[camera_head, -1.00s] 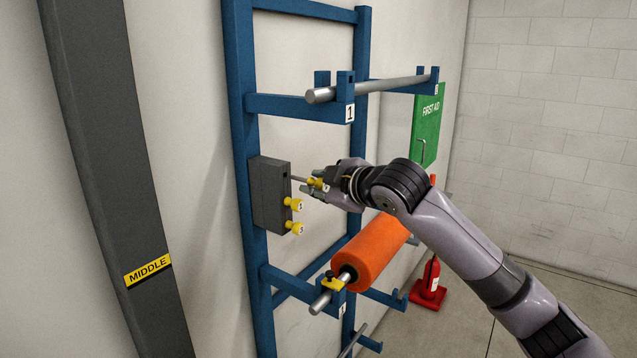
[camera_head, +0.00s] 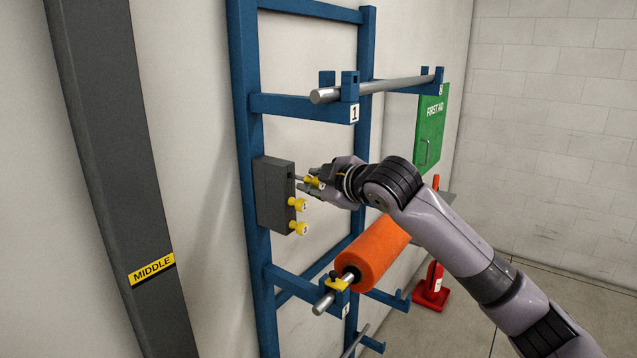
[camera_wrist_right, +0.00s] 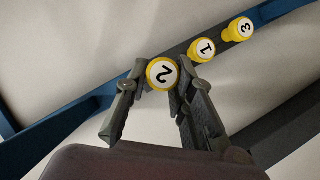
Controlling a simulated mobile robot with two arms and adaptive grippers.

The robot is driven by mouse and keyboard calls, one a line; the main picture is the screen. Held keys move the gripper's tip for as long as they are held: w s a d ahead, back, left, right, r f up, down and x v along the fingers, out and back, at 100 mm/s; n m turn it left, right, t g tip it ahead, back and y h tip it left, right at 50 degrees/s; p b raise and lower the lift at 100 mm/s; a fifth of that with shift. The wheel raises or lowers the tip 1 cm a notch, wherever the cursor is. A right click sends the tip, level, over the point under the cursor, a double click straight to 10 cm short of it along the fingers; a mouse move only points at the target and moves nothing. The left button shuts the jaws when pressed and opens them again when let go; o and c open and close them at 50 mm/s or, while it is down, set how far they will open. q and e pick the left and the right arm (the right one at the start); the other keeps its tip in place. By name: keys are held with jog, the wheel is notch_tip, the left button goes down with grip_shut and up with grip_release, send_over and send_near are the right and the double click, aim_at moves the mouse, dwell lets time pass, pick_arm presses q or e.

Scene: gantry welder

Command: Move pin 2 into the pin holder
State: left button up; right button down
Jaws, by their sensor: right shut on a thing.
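Pin 2 has a yellow head (camera_head: 313,182) and a thin grey shaft pointing left at the upper part of the dark grey pin holder (camera_head: 268,195). My right gripper (camera_head: 316,187) is shut on pin 2's head, just right of the holder. A short length of shaft shows between head and holder; its tip is not visible, and I cannot tell how deep it is. In the right wrist view, the head marked 2 (camera_wrist_right: 162,73) sits between the fingertips (camera_wrist_right: 158,80). My left gripper is out of view.
Yellow pin 1 (camera_head: 298,204) and pin 3 (camera_head: 299,228) sit in the holder below. The holder is on a blue rack (camera_head: 248,120). A grey bar (camera_head: 380,86) runs above; an orange roll (camera_head: 372,255) hangs below my forearm. A grey post (camera_head: 110,150) stands left.

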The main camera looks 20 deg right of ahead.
aim_at(297, 177)
jog(key=shift+w+a, duration=0.2)
jog(key=shift+w+a, duration=0.55)
jog(key=shift+w, duration=0.15)
jog(key=shift+w+a, duration=0.5)
jog(key=shift+w, duration=0.2)
jog(key=shift+a+r, duration=0.1)
jog(key=shift+r, duration=0.45)
dwell(1.0)
jog(key=c, duration=1.7)
grip_release()
jog(key=o, duration=0.4)
jog(key=shift+w+a+f, duration=0.2)
jog(key=shift+w+f, duration=0.05)
jog(key=shift+w+a+f, duration=0.15)
jog(key=shift+w+f, duration=0.05)
jog(key=shift+s, duration=0.1)
